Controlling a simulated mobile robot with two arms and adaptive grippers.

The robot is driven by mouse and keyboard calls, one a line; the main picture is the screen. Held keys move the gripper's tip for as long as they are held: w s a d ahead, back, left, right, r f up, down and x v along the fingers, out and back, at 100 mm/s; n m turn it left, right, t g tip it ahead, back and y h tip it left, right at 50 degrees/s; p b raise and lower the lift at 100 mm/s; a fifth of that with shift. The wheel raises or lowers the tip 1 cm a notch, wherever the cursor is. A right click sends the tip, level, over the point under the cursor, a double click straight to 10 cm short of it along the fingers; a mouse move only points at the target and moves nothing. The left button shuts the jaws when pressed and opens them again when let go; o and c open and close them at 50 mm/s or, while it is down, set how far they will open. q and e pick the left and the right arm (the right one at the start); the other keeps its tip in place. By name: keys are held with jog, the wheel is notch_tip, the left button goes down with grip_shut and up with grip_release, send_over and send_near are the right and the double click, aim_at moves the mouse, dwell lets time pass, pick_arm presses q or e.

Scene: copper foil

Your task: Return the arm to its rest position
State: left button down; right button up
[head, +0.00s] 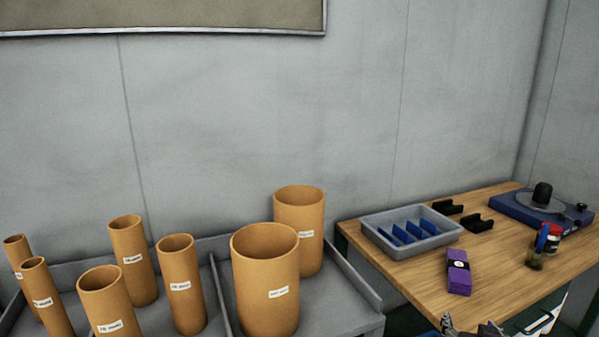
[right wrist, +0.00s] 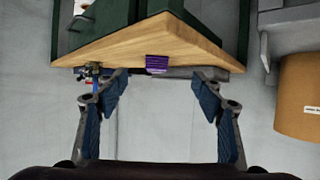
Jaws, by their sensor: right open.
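My right gripper (head: 468,328) shows only in part at the bottom edge of the head view, in front of the wooden table. In the right wrist view my right gripper (right wrist: 160,88) has its two blue-padded fingers wide apart, with nothing between them. A purple box (head: 458,272) lies on the table beyond the gripper and apart from it. The purple box also shows at the table edge in the right wrist view (right wrist: 157,64). My left gripper is not in view.
The wooden table (head: 400,275) bears a grey tray (head: 381,243) with blue dividers, black holders (head: 477,222), a blue turntable-like device (head: 520,209) and a cup (head: 535,261) of tools. Several cardboard tubes (head: 266,290) stand on a grey shelf (head: 345,312) at left.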

jog(key=s+a+f+n+g+y, duration=0.25)
jog(key=s+a+f, duration=0.35)
jog(key=s, duration=0.4)
jog(key=s+a+f+n+g+y, duration=0.1)
jog(key=s+a+f+n+g, duration=0.15)
jog(key=s+a+f, duration=0.55)
jog(key=s+a+f+n+g+y, duration=0.1)
jog(key=s+a+f+g+y, duration=0.2)
jog(key=s, duration=0.9)
notch_tip(320, 180, down, 26)
jog(key=s+g+h, duration=0.1)
jog(key=s+g, duration=0.1)
jog(key=s+d+f+g, duration=0.1)
jog(key=s+d+f, duration=0.2)
jog(key=s+f, duration=1.3)
jog(key=shift+s+f+n, duration=0.15)
jog(key=shift+f+n, duration=0.15)
jog(key=shift+f, duration=0.15)
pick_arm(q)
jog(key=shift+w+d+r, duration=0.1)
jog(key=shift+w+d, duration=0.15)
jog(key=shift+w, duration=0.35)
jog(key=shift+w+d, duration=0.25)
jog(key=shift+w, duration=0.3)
pick_arm(e)
jog(key=shift+s+d+f+h, duration=0.15)
jog(key=shift+s+h, duration=0.1)
jog(key=shift+s, duration=0.25)
jog(key=shift+c, duration=0.3)
